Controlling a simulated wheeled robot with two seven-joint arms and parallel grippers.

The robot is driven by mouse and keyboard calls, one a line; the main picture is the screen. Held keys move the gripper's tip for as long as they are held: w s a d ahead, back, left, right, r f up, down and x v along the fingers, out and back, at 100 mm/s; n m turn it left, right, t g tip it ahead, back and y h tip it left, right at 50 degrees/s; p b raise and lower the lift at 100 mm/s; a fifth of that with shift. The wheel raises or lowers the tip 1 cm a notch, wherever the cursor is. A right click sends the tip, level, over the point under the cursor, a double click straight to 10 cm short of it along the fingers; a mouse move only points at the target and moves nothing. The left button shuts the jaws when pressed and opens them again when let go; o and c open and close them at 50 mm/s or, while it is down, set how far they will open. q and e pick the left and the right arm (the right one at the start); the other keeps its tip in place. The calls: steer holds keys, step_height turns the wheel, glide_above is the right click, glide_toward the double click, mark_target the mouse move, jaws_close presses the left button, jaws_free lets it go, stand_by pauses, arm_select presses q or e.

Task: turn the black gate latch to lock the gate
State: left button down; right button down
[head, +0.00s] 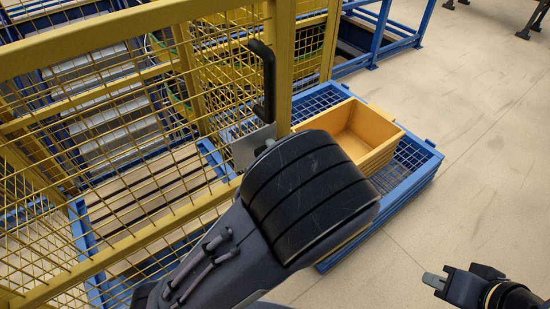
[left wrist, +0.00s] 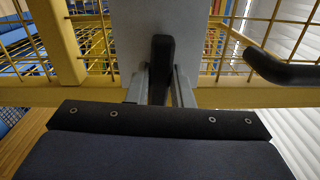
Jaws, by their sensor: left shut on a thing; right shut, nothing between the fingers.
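The black gate latch (left wrist: 161,58) sits on a grey plate (left wrist: 128,35) on the yellow mesh gate. It stands about upright in the left wrist view. My left gripper (left wrist: 160,90) is shut on it, with one grey finger on each side. In the head view my left arm's dark wrist hides the latch and the fingers; part of the grey plate (head: 250,147) shows beside it. The yellow gate frame (head: 120,40) fills the left of the head view. My right gripper (head: 436,279) is shut and empty at the lower right, away from the gate.
A black bent handle (head: 267,80) stands on the gate above the plate; it also shows at the right of the left wrist view (left wrist: 280,70). A yellow-orange bin (head: 385,153) sits on blue crates (head: 412,178) just behind my left wrist.

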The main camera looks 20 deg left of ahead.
arm_select(q)
steer(key=shift+f+n+b, duration=0.15)
steer(key=shift+n+b, duration=0.2)
steer(key=shift+n, duration=0.15)
steer(key=c, duration=1.3)
jaws_free()
steer(key=shift+d, duration=0.1)
steer(key=p+v, duration=0.1)
steer(key=v, duration=0.6)
steer(key=shift+s+d, duration=0.25)
steer(key=shift+s, duration=0.05)
